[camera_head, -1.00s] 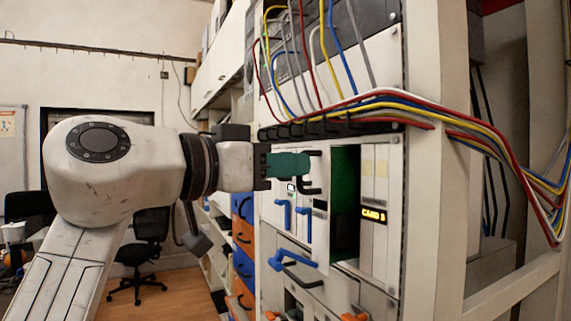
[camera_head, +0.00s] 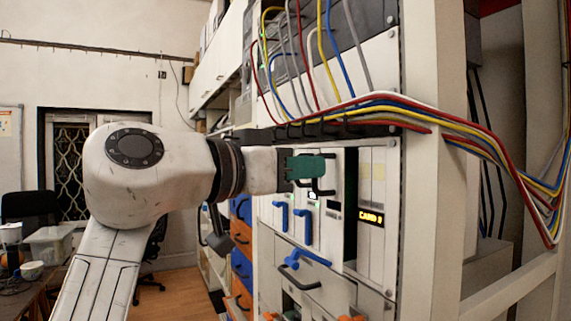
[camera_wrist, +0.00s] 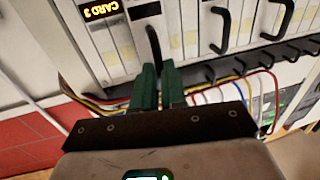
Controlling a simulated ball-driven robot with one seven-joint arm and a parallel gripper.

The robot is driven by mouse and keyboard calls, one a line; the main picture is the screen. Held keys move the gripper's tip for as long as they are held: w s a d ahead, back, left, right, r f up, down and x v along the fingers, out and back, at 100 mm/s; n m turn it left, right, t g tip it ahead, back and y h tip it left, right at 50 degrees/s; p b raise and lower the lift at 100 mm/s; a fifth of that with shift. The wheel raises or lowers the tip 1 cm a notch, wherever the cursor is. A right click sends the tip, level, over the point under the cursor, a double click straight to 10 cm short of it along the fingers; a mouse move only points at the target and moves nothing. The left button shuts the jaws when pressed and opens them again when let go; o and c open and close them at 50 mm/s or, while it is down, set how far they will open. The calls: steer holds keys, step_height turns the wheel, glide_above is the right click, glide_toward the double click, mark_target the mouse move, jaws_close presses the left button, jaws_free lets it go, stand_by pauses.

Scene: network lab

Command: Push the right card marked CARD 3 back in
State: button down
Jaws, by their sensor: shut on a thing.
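The lit yellow CARD 3 label (camera_head: 371,217) is on a pale panel at the right of the card bay; it also shows in the wrist view (camera_wrist: 102,10). Just left of it, a white card (camera_head: 333,231) with a dark label stands slightly out of its slot. A narrow dark green strip (camera_head: 350,215) shows between card and panel. My gripper (camera_head: 312,168), with green fingers, is shut on this card's black handle (camera_head: 322,189). In the wrist view, the handle (camera_wrist: 153,42) runs between the fingers (camera_wrist: 158,88), whose tips partly hide it.
Other cards with blue handles (camera_head: 304,225) are left of the held card. A blue lever (camera_head: 305,256) is below. A bundle of coloured cables (camera_head: 420,114) crosses above the cards and down the right side. The rack's white post (camera_head: 430,220) stands to the right.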

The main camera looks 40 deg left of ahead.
steer(key=shift+w+d, duration=0.2)
steer(key=shift+w, duration=0.5)
steer(key=c, duration=1.2)
jaws_free()
steer(key=s+a+b, duration=0.2)
steer(key=s+b, duration=0.1)
steer(key=s, duration=0.7)
steer(key=shift+s, duration=0.3)
steer(key=shift+a, duration=0.1)
